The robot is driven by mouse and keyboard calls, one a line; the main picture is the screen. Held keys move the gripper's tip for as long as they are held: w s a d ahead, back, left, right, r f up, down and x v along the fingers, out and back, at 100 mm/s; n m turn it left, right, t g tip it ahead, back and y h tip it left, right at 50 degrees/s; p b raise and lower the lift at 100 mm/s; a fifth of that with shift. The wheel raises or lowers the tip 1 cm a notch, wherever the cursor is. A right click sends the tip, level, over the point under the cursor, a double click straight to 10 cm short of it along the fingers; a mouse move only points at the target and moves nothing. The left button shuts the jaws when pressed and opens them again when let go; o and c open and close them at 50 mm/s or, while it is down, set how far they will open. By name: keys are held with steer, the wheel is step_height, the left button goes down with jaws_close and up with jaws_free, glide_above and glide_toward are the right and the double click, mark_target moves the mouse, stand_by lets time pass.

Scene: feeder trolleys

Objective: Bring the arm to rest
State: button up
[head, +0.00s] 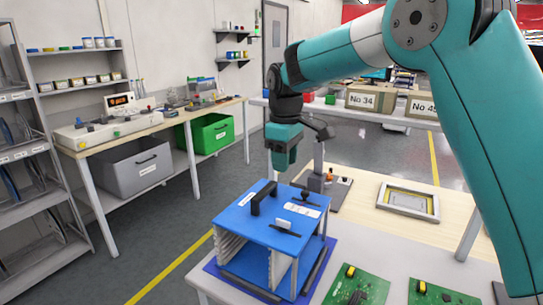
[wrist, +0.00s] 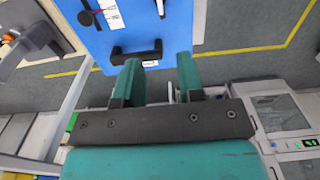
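My gripper (head: 283,158) hangs at the end of my teal arm, above and behind the blue trolley box in the head view. In the wrist view its two teal fingers (wrist: 160,80) stand apart with nothing between them. The blue box (head: 262,228) has a black handle on its top and slotted white sides. Its blue top also shows in the wrist view (wrist: 172,25), with the black handle (wrist: 137,55) beyond the left finger. The fingers appear clear of the handle.
The box stands on a light table (head: 372,245) with green circuit boards (head: 357,289) and a framed panel (head: 408,200). A workbench (head: 150,128) with grey and green bins below stands at the left. Open floor (head: 150,235) lies between.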

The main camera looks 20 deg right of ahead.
steer(key=s+a+m+y, duration=0.1)
steer(key=s+a+y, duration=0.1)
steer(key=s, duration=1.4)
steer(key=s+a+m+y, duration=0.1)
steer(key=s+a+y, duration=0.1)
steer(key=s, duration=1.5)
steer(key=shift+a+r, duration=0.35)
